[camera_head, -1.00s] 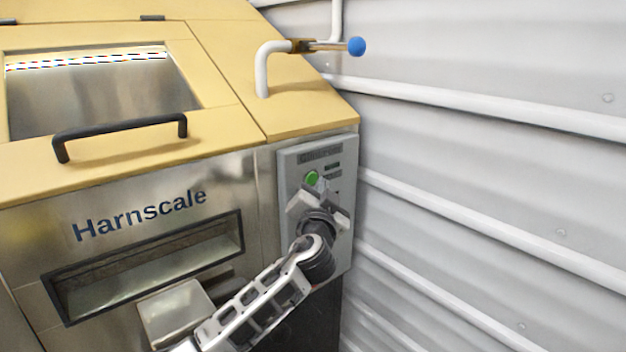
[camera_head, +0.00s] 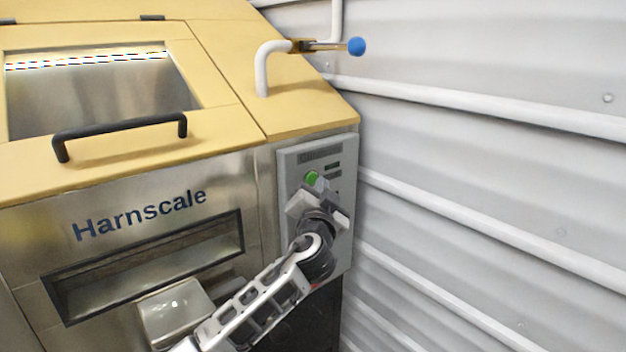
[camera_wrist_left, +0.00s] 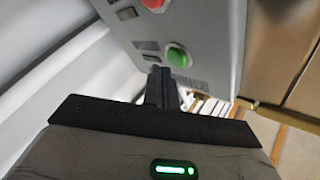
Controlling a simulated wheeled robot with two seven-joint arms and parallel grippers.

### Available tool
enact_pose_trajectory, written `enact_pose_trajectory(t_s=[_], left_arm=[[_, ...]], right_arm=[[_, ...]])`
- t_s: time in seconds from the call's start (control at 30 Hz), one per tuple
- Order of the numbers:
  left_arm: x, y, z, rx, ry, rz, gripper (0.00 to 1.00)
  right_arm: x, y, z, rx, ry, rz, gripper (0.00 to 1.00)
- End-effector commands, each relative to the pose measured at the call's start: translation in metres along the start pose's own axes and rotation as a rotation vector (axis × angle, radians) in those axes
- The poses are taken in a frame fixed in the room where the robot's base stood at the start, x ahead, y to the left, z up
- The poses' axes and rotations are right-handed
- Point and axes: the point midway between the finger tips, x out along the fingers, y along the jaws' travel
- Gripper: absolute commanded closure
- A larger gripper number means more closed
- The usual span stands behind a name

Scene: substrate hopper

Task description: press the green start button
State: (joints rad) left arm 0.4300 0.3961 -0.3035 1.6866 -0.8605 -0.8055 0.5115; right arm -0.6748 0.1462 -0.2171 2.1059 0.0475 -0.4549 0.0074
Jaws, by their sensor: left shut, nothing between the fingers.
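The green start button (camera_head: 311,177) is on the grey control panel (camera_head: 291,172) at the right of the machine front. In the left wrist view the green button (camera_wrist_left: 178,56) shows on the panel, just beyond the fingers. My left gripper (camera_head: 319,186) is shut and empty, its fingertips close to the button at its lower right. In the left wrist view the shut fingers (camera_wrist_left: 161,85) point at the panel a little left of and below the button. Whether they touch the panel or button I cannot tell. My right gripper is not in view.
The yellow-topped machine (camera_head: 215,130) has a black lid handle (camera_head: 120,133) and a long front slot (camera_head: 150,265). A white pipe with a blue-ended lever (camera_head: 356,46) stands above the panel. A corrugated wall (camera_head: 480,180) closes off the right side.

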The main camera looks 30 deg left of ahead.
Motion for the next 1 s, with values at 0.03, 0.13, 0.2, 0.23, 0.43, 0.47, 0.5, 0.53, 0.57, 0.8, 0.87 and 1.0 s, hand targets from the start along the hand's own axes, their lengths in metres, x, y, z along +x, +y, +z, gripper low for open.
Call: enact_pose_trajectory(t_s=[0.03, 0.13, 0.2, 0.23, 0.43, 0.47, 0.5, 0.53, 0.57, 0.8, 0.87, 1.0], left_arm=[[0.0011, -0.0004, 0.0014, 0.0, 0.0, -0.001, 1.0], [0.0037, -0.0025, 0.0035, 0.0, -0.001, -0.002, 1.0], [0.005, -0.0036, 0.0042, 0.0, -0.001, -0.002, 1.0], [0.0052, -0.0038, 0.0042, 0.0, -0.001, -0.001, 1.0], [0.0052, -0.0039, 0.0037, 0.0, -0.001, -0.001, 1.0], [0.0052, -0.0039, 0.0037, 0.0, 0.0, -0.001, 1.0], [0.0052, -0.0039, 0.0037, 0.0, 0.0, -0.001, 1.0], [0.0053, -0.0039, 0.0037, 0.0, 0.0, -0.001, 1.0], [0.0053, -0.0039, 0.0038, 0.0, 0.0, -0.001, 1.0], [0.0069, -0.0049, 0.0051, 0.0, 0.0, 0.0, 1.0], [0.0075, -0.0053, 0.0054, 0.0, 0.0, 0.0, 1.0], [0.0087, -0.0062, 0.0063, 0.0, 0.0, 0.0, 1.0]], right_arm=[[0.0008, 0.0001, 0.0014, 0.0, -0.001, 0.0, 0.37], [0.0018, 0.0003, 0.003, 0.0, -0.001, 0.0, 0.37], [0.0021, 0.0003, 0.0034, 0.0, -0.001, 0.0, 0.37], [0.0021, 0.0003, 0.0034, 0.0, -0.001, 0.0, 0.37], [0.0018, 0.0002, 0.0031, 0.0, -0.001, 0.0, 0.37], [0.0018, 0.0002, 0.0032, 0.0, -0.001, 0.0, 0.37], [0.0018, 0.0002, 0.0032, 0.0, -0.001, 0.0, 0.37], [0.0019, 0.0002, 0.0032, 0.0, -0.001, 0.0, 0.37], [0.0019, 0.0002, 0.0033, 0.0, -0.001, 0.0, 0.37], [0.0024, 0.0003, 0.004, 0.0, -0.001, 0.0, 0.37], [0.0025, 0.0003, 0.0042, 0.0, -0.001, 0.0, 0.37], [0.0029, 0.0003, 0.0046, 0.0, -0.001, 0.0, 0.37]])
